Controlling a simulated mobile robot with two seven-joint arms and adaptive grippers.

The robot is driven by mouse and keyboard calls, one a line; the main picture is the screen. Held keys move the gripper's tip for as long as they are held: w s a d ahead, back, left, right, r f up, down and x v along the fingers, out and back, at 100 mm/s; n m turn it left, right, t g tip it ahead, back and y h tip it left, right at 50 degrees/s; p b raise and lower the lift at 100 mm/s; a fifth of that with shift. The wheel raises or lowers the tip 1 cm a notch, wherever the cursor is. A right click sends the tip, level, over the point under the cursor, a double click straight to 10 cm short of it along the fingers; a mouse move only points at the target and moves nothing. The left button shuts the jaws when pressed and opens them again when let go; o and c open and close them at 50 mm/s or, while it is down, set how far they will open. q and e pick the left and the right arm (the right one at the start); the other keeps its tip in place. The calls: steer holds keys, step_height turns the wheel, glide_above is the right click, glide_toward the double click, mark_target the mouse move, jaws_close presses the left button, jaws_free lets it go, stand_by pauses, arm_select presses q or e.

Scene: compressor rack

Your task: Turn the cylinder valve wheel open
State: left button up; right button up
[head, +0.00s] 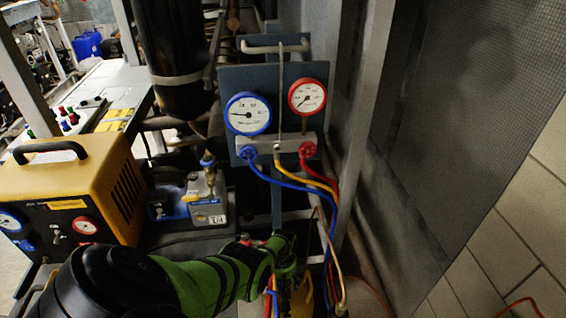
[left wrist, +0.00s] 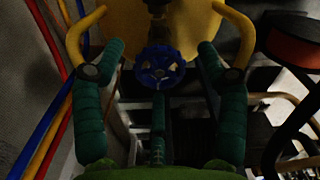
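The blue valve wheel (left wrist: 161,67) sits in the middle of the left wrist view, on a dark valve below the yellow cylinder (left wrist: 128,28). My left gripper (left wrist: 155,62) is open. Its two outer green fingers stand on either side of the wheel, apart from it, and a third finger points at it from below. In the head view my left gripper (head: 284,248) is at the bottom centre, by the yellow cylinder (head: 296,303). There the wheel is hidden behind the hand. My right gripper is in neither view.
A gauge manifold (head: 275,145) hangs above the hand, and its blue, yellow and red hoses (head: 327,228) run down close beside it. A yellow recovery machine (head: 75,180) and a vacuum pump (head: 205,203) stand left. Yellow guard bars (left wrist: 240,40) flank the wheel.

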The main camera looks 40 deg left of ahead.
arm_select(q)
steer(key=shift+w+a+r, duration=0.1)
steer(key=shift+w, duration=0.05)
steer(key=shift+r, duration=0.15)
steer(key=shift+w+a+r, duration=0.1)
steer(key=shift+r, duration=0.35)
step_height(320, 180, up, 11)
steer(key=shift+f, duration=0.15)
stand_by(0.8)
